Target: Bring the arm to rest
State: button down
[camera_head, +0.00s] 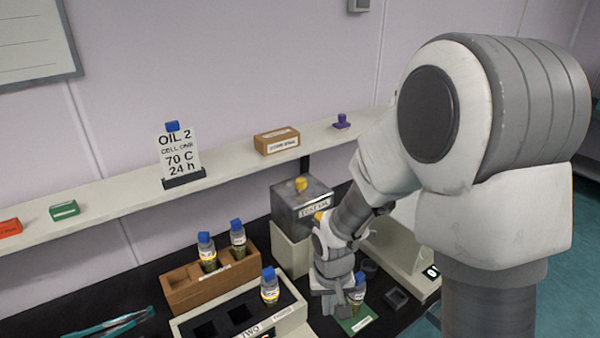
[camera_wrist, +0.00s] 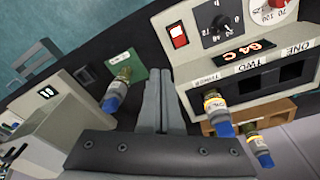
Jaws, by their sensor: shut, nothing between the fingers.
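My gripper (camera_wrist: 152,105) is shut with its two fingers together and nothing between them. In the head view it (camera_head: 328,300) points down over the dark bench, just left of a blue-capped bottle (camera_head: 357,291) on a green mat (camera_head: 355,324). My forearm and wrist hide part of the bench behind. In the wrist view that bottle (camera_wrist: 117,91) and the mat (camera_wrist: 128,57) lie left of the fingers. The heating block (camera_wrist: 240,60), with dials and a lit display, lies right of them, with a blue-capped bottle (camera_wrist: 217,112) in it.
A brown wooden rack (camera_head: 180,295) holds two blue-capped bottles. A grey box (camera_head: 287,208) with a yellow knob stands behind my gripper. A shelf (camera_head: 120,205) along the wall carries an "OIL 2" sign (camera_head: 180,152) and small blocks. Teal tongs (camera_head: 110,325) lie at the front left.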

jog(key=s+d+r+t, duration=0.1)
jog(key=s+d+r, duration=0.15)
jog(key=r, duration=0.55)
jog(key=s+d+r+t, duration=0.1)
jog(key=s+d+r, duration=0.15)
jog(key=r, duration=0.55)
jog(key=s+d+r+t, duration=0.2)
jog(key=s+r, duration=0.6)
jog(key=s, duration=0.1)
jog(key=shift+d+m, duration=0.3)
jog(key=shift+d, duration=0.1)
